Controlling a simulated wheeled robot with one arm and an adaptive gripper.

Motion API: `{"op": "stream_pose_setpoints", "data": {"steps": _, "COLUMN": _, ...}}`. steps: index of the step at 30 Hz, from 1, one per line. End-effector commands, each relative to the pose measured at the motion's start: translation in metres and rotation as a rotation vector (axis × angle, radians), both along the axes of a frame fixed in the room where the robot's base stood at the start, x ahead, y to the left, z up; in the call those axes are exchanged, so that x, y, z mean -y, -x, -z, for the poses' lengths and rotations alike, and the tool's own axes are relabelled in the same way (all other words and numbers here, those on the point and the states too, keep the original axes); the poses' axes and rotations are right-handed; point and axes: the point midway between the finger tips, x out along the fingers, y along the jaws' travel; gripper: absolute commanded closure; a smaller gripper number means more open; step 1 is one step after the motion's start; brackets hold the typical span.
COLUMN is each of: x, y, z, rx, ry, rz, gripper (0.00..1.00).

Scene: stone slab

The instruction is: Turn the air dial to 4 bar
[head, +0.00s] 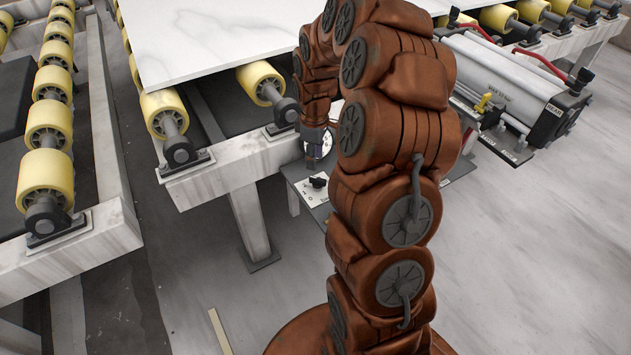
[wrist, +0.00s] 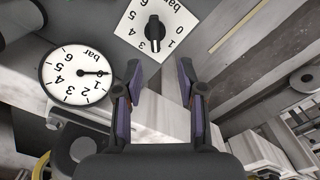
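The air dial is a black knob (wrist: 153,33) on a white square plate (wrist: 122,32) marked 0 to 6 and "bar". Its bar stands near vertical in the wrist view, lower end between 3 and 1; no 2 is readable there. In the head view the knob (head: 318,182) sits on a grey panel beside my arm. A round white gauge (wrist: 72,84) is left of it, its needle pointing right, near the 0 end. My gripper (wrist: 158,70) is open and empty, fingers apart, with the knob beyond the fingertips. My arm largely hides the gripper in the head view.
A roller conveyor with yellow rollers (head: 166,113) and a white stone slab (head: 190,40) lies behind and left of the panel. A grey cylinder unit (head: 505,80) is at the right. Pale floor (head: 530,260) is open at the lower right.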

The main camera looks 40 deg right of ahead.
Motion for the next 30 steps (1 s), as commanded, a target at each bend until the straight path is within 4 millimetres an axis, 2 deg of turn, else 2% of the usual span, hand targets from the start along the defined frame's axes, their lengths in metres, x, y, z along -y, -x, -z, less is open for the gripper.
{"op": "stream_pose_setpoints", "data": {"steps": 8, "x": 0.007, "y": -0.003, "z": 0.016, "rx": 0.005, "ry": 0.004, "rz": -0.007, "gripper": 0.60}}
{"op": "stream_pose_setpoints", "data": {"steps": 22, "x": 0.007, "y": -0.003, "z": 0.076, "rx": 0.003, "ry": 0.003, "rz": -0.005, "gripper": 0.60}}
{"op": "stream_pose_setpoints", "data": {"steps": 30, "x": 0.007, "y": -0.004, "z": 0.084, "rx": 0.006, "ry": 0.003, "rz": -0.005, "gripper": 0.60}}
